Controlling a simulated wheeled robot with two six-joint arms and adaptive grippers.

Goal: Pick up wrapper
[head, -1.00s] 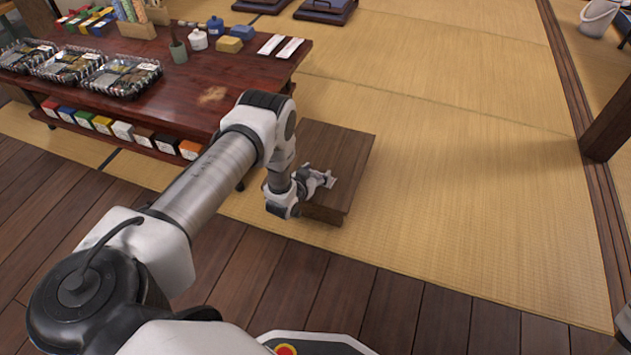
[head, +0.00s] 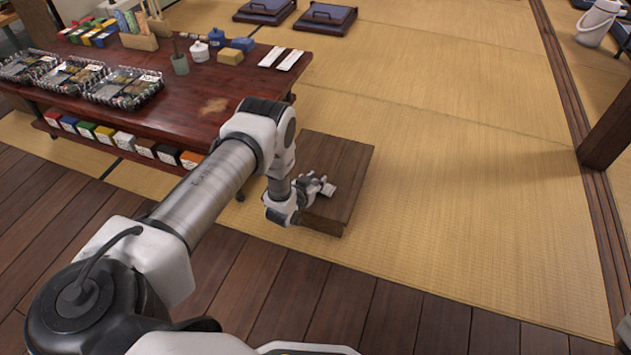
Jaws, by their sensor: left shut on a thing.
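My left gripper (head: 320,187) is over the small dark wooden step (head: 344,160) in the middle of the head view. It is shut on the wrapper (head: 329,190), a small pale, flat piece at its fingertips. The fingers and wrist hide part of the wrapper. I cannot tell whether the wrapper touches the step's top or is held just above it. My right gripper is not in view.
A long reddish-brown table (head: 195,98) at the upper left carries packed lunch trays (head: 123,87), a yellow box (head: 230,57) and white paper strips (head: 290,60). Dark cushions (head: 325,18) lie behind. Tatami (head: 470,190) to the right is clear. A white bucket (head: 597,22) stands far right.

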